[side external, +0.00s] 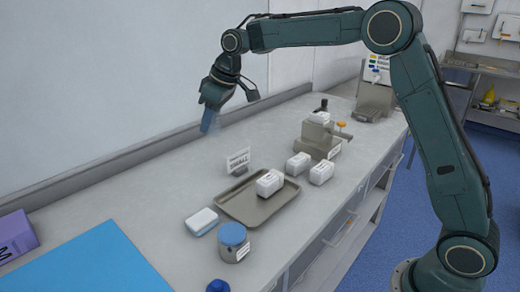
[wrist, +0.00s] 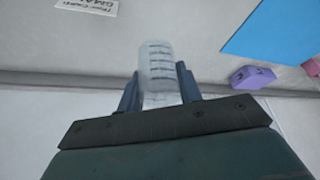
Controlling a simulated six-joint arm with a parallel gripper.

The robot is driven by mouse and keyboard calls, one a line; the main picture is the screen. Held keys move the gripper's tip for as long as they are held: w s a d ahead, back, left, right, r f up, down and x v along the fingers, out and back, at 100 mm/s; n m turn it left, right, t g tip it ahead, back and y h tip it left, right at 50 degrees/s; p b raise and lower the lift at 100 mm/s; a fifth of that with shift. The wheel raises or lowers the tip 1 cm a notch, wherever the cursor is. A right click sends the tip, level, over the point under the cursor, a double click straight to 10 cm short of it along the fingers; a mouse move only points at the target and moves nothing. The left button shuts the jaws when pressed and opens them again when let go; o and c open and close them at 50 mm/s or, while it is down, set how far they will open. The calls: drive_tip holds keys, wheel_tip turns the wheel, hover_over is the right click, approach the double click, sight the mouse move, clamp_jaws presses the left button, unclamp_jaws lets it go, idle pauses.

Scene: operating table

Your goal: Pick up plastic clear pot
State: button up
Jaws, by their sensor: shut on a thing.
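The clear plastic pot (wrist: 158,68) shows in the wrist view between the two fingers of my gripper (wrist: 158,88). It is see-through, with dark graduation lines on its side. My gripper is shut on it. In the side view my gripper (side external: 210,122) is above the back of the counter, near the wall, and the pot is too faint there to make out clearly.
A metal tray (side external: 235,209) holds a white box (side external: 270,183), with a "SMALL" sign (side external: 238,161) behind it. More white boxes (side external: 321,172), a blue-lidded jar (side external: 233,243), a blue mat (side external: 92,262) and a purple box (side external: 17,236) stand around. The counter's left middle is clear.

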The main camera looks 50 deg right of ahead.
drive_tip(key=shift+r, duration=0.45)
drive_tip(key=shift+s, duration=0.1)
